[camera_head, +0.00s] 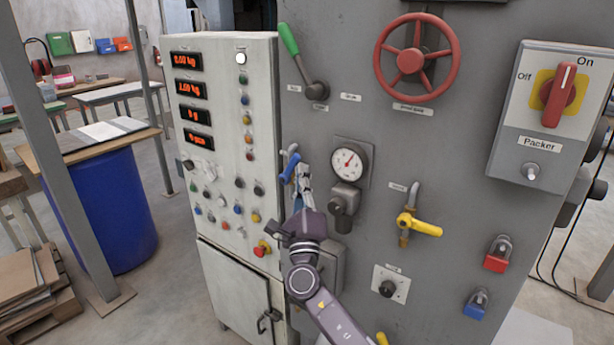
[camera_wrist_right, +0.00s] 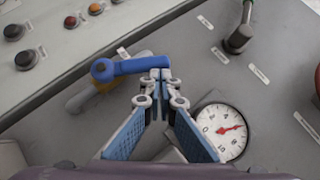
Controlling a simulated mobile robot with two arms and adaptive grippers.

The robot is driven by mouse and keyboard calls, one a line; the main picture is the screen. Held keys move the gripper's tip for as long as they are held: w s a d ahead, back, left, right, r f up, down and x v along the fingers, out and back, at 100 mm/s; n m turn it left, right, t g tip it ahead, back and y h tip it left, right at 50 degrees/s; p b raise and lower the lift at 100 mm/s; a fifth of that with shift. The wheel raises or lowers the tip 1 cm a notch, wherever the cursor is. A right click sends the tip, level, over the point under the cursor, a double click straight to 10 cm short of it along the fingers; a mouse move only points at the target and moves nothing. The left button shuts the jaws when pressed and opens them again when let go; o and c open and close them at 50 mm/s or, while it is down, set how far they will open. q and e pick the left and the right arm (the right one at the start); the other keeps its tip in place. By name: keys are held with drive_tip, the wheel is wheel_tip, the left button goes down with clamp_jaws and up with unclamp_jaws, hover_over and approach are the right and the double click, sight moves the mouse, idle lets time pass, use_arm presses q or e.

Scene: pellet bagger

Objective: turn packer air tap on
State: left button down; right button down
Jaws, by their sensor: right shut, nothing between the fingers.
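A tap with a blue lever handle (camera_head: 290,168) is mounted on the left part of the grey panel; its handle also shows in the wrist view (camera_wrist_right: 132,67), with its pivot end at the left. My right gripper (camera_head: 302,172) is at this handle. In the wrist view its fingertips (camera_wrist_right: 160,76) are together, empty, and close to the free end of the handle; I cannot tell whether they touch it. Another tap with a yellow lever (camera_head: 420,226) sits farther right. The small labels are too small to read. My left gripper is not in view.
A pressure gauge (camera_head: 348,161) with a knob below is just right of my gripper. A control cabinet (camera_head: 222,120) with buttons stands to the left. Above are a green-handled lever (camera_head: 289,40) and a red handwheel (camera_head: 416,60). A Packer switch box (camera_head: 540,110) is at right.

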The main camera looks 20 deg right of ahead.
sight(292, 159)
drive_tip(key=shift+w+a+r, duration=0.1)
drive_tip(key=shift+a+r, duration=0.2)
drive_tip(key=shift+r, duration=0.4)
drive_tip(key=shift+w+a, duration=0.1)
drive_tip(key=shift+w, duration=0.3)
drive_tip(key=shift+w+a+p, duration=0.1)
drive_tip(key=shift+w+p, duration=0.2)
drive_tip(key=shift+w, duration=0.05)
drive_tip(key=shift+w+a+r, duration=0.15)
drive_tip(key=shift+w+r, duration=0.15)
drive_tip(key=shift+a+r, duration=0.15)
drive_tip(key=shift+w, duration=0.15)
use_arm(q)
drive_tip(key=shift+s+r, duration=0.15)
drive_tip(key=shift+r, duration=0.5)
